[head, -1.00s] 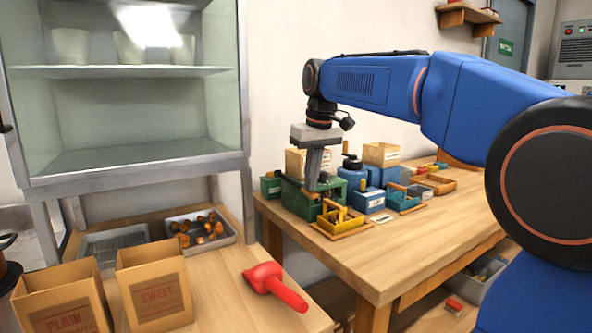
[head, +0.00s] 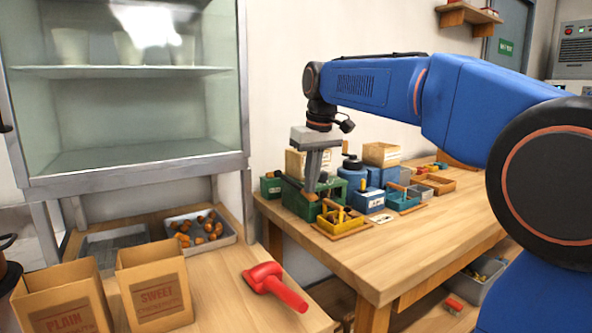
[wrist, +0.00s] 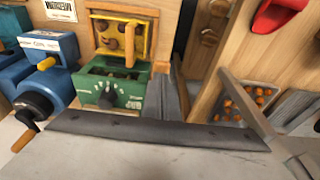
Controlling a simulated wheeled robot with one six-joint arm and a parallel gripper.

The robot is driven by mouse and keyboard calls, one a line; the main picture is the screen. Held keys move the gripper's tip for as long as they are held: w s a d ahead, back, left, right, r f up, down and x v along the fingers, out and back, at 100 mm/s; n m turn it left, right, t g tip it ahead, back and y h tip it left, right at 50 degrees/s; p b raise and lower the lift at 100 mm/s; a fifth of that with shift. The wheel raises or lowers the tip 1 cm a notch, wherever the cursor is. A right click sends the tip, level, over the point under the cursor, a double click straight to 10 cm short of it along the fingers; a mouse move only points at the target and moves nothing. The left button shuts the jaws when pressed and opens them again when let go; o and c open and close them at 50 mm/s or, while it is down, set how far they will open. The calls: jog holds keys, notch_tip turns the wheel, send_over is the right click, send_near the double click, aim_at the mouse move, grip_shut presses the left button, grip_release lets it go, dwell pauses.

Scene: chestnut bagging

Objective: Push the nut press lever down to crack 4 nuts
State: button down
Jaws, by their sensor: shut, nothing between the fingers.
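The nut press looks like the green box (head: 328,198) on the wooden bench, with a dial on its front in the wrist view (wrist: 122,97). A yellow tray (head: 342,226) stands in front of it; the wrist view shows several brown nuts in it. My gripper (head: 311,188) is shut and empty, pointing down at the press. Its fingers also show in the wrist view (wrist: 166,98), beside the green box. Contact with the lever cannot be told.
Small trays and boxes fill the bench behind. On the left counter are two paper bags (head: 155,292), a red scoop (head: 272,283) and a tray of nuts (head: 222,241). The bench's front right is clear.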

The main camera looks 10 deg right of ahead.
notch_tip(320, 180, up, 8)
jog(key=w, duration=0.1)
jog(key=shift+a+f, duration=0.15)
dwell(0.4)
dwell(0.4)
jog(key=shift+w+v, duration=0.25)
jog(key=shift+v, duration=0.95)
jog(key=shift+w+v, duration=0.2)
jog(key=shift+v, duration=1.05)
jog(key=shift+a, duration=0.15)
